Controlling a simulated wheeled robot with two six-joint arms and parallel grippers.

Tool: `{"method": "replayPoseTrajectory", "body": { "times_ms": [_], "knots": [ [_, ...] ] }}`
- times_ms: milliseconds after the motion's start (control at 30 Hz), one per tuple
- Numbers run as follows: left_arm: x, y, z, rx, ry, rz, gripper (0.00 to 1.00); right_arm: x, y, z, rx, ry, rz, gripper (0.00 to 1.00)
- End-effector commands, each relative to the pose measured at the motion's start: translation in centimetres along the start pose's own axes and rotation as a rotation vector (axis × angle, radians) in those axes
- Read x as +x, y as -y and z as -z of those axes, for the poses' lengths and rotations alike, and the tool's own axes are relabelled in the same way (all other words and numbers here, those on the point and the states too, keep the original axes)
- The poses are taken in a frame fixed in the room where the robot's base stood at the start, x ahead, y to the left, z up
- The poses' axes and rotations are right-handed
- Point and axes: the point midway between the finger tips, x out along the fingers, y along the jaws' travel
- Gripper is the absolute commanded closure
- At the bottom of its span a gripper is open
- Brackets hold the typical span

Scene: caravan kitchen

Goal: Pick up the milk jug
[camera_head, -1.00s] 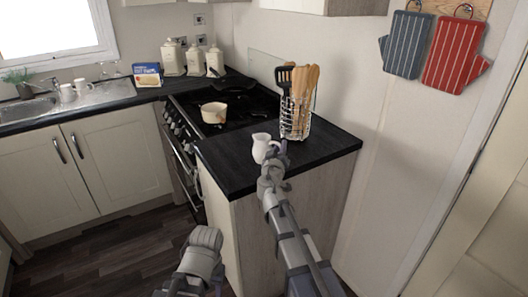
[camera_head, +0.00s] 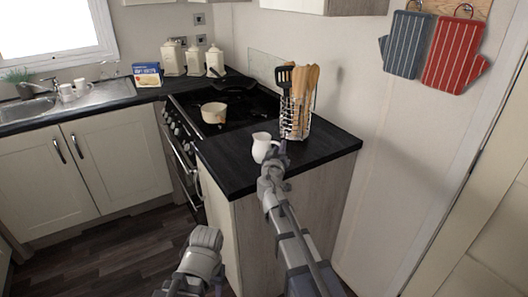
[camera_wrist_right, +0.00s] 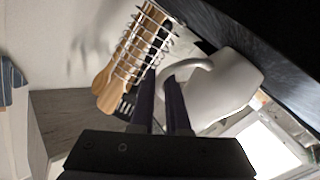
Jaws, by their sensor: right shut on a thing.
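The milk jug (camera_head: 262,148) is small and white and stands upright on the dark worktop, near its front left edge. In the right wrist view the jug (camera_wrist_right: 222,92) fills the right middle, with its curved handle toward my fingers. My right gripper (camera_head: 277,152) reaches in from the front right to the jug's handle side and is shut on the handle. Its two dark fingers (camera_wrist_right: 162,88) also show in the right wrist view, at the handle's end. The exact contact is partly hidden. My left arm shows low in the head view, but its gripper is not visible.
A wire utensil holder (camera_head: 294,118) with wooden tools stands close behind and right of the jug. A cream saucepan (camera_head: 213,113) sits on the hob to the left. The worktop (camera_head: 226,172) is bare in front of the jug.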

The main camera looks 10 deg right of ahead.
Motion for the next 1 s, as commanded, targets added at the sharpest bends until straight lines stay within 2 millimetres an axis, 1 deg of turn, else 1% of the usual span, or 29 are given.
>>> {"method": "replayPoseTrajectory", "body": {
  "times_ms": [667,1000],
  "knots": [
    [-0.1,0.01,0.0,0.0,0.0,0.0,0.5,0.0,-0.05,0.09,0.001,0.0,0.0,1.0],
    [-1.0,0.1,-0.06,0.0,0.0,0.0,0.5,0.0,-0.49,0.89,0.001,0.0,0.0,1.0]
  ]
}}
